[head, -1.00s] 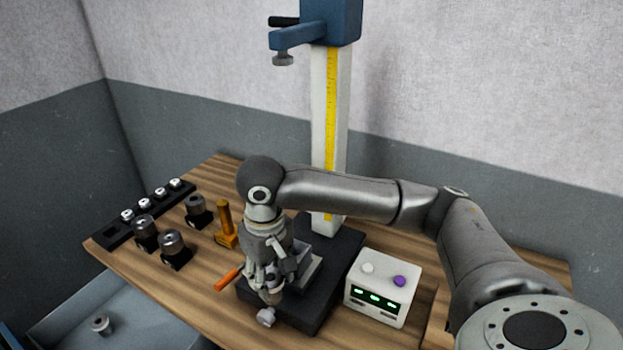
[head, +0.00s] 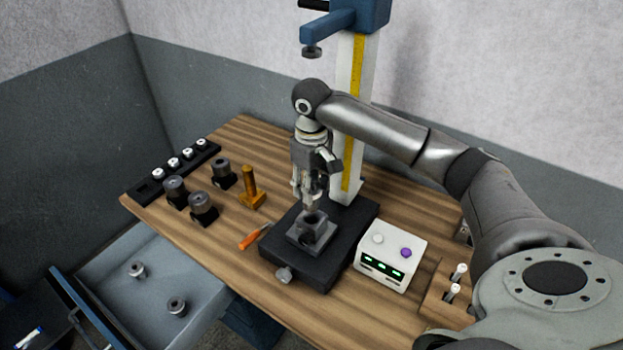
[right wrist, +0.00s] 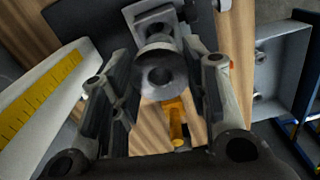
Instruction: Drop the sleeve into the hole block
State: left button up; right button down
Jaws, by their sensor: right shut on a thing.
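The hole block (head: 318,240) is a grey block with a dark round opening on top, on the black base of the press stand. My right gripper (head: 309,203) points down just above it in the head view. In the right wrist view, a grey metal sleeve (right wrist: 160,78) with a round bore sits between the fingers of my right gripper (right wrist: 168,62), which are shut on it. The block (right wrist: 146,16) shows beyond the sleeve there. In the head view I cannot clearly tell the sleeve's lower end from the block. My left gripper is not in view.
The press column (head: 350,140) stands close behind my right gripper. A white control box (head: 391,252) is to the right. An orange peg stand (head: 251,190), an orange-handled tool (head: 252,238) and several cylinders on black holders are to the left. A grey tray (head: 150,295) holds two loose metal parts.

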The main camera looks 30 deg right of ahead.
aim_at(312, 210)
jog(key=shift+f, duration=2.95)
jog(key=shift+f, duration=1.25)
jog(key=c, duration=0.7)
grip_release()
jog(key=shift+s, duration=0.1)
notch_tip(312, 210, up, 12)
